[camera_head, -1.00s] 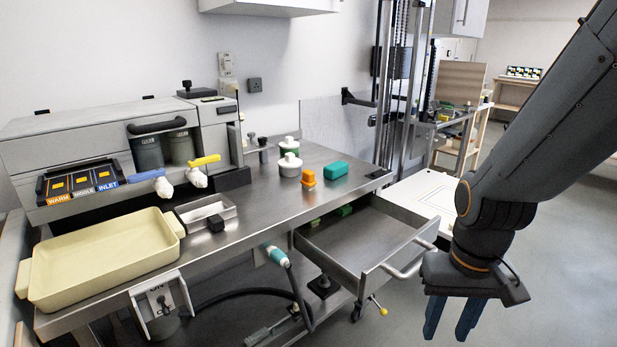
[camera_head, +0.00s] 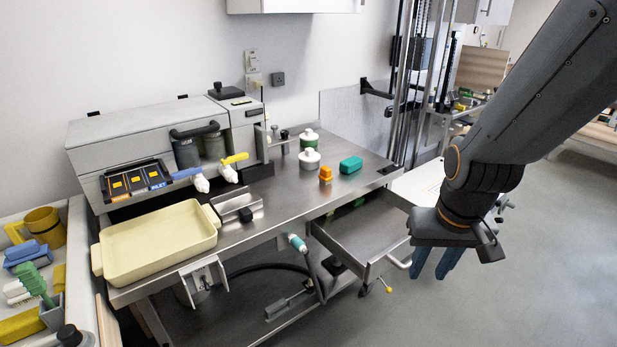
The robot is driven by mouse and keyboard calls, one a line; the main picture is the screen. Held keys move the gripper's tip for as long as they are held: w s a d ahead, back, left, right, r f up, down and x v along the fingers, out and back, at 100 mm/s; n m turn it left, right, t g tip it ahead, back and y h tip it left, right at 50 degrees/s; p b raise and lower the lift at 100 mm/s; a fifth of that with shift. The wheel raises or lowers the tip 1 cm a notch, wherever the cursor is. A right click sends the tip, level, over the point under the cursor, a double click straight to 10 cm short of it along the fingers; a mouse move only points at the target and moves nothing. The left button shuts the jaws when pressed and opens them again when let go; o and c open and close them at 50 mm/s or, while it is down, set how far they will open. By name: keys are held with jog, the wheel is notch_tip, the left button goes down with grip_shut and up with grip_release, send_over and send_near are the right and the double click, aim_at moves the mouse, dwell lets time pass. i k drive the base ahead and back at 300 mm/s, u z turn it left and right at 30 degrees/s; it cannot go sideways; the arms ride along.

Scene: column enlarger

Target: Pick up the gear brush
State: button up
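I cannot say for certain which thing is the gear brush. A green brush-like thing (camera_head: 34,282) stands tilted in a grey holder on the left side counter. A grey tool with a handle and a wider head (camera_head: 286,305) lies on the bench's lower shelf, too small to identify. My gripper (camera_head: 434,266) hangs at the right with its two blue fingers pointing down, apart and empty. It is near the open drawer's handle in the picture, far from both of these things.
The left counter also holds a yellow mug (camera_head: 43,226), blue blocks (camera_head: 28,256) and a yellow block (camera_head: 22,326). An open drawer (camera_head: 392,262) juts out. Floor at right is clear.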

aim_at(325, 176)
jog(key=u, duration=1)
jog(key=i, duration=1.65)
jog(key=z, duration=1.15)
